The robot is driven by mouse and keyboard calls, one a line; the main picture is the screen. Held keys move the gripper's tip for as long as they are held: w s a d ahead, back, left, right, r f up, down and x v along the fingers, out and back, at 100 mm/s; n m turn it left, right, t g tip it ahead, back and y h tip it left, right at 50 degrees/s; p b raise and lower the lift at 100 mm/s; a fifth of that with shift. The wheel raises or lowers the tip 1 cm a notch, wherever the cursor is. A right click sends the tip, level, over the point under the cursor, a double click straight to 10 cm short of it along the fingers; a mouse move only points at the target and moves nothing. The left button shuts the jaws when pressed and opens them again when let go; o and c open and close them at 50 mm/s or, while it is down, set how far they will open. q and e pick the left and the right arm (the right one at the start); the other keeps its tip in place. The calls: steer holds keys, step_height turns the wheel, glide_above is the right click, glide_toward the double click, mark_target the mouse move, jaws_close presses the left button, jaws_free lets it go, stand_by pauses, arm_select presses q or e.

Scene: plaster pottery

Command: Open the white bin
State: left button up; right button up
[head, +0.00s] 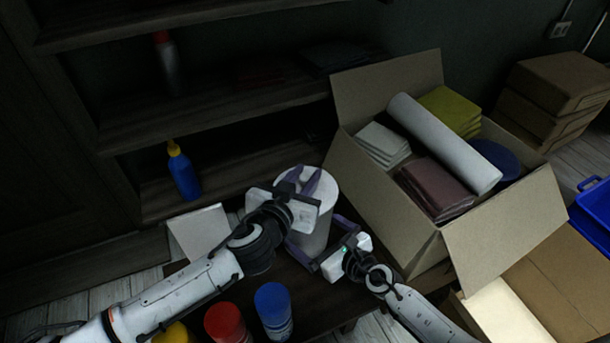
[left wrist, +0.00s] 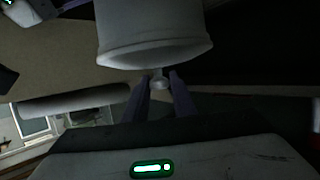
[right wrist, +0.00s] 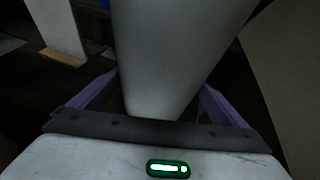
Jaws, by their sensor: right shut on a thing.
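The white bin (head: 316,236) stands upright on the dark low table. Its light round lid (head: 328,190) is on top and has a small knob, which shows in the left wrist view (left wrist: 158,83). My left gripper (head: 305,175) is over the lid, its purple fingers apart on either side of the knob. My right gripper (head: 318,239) is shut on the bin's side wall; the bin body (right wrist: 170,60) fills the space between its fingers in the right wrist view. The left gripper hides part of the lid in the head view.
An open cardboard box (head: 500,235) with a white roll and folded cloths stands close on the right. A blue-capped bottle (head: 274,312) and a red-capped one (head: 226,323) stand in front. Dark shelves with a blue bottle (head: 184,175) are behind.

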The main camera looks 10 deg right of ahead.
mark_target(305, 176)
arm_select(q)
jaws_close()
steer(key=shift+r, duration=0.2)
steer(key=shift+r, duration=0.95)
steer(key=shift+r, duration=2)
arm_select(e)
steer(key=o, duration=1.2)
steer(key=shift+c, duration=0.2)
